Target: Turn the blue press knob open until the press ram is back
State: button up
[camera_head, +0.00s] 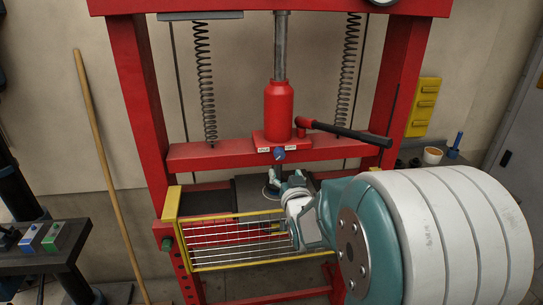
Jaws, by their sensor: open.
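The blue press knob (279,154) sits low on the front of the red bottle jack (278,108), between two small white labels. A grey metal rod (281,45) stands out of the jack's top and reaches the upper beam. Below the crossbeam a short grey rod with a round foot (271,192) shows, perhaps the ram's lower end. My arm comes in from the right, and my gripper (292,184) is small in the picture, just below the knob and apart from it. It is open and appears empty; its fingertips are hard to make out.
The jack's dark lever (350,134) juts right above my arm. A yellow-framed guard (235,240) stands in front of the press. Two springs (205,85) hang beside the jack. A wooden pole (108,170) leans at left, near a bench with blue and green boxes (52,238).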

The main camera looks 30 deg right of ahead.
aim_at(276, 157)
jog(key=x, duration=0.9)
jog(key=shift+w+a, duration=0.2)
jog(key=shift+a, duration=0.15)
jog(key=shift+w+d, duration=0.1)
jog(key=shift+w, duration=0.05)
jog(key=shift+d+f, duration=0.1)
jog(key=shift+d, duration=0.95)
jog(key=c, duration=0.6)
jog(key=shift+a, duration=0.25)
jog(key=c, duration=0.4)
jog(key=shift+a, duration=0.35)
grip_shut()
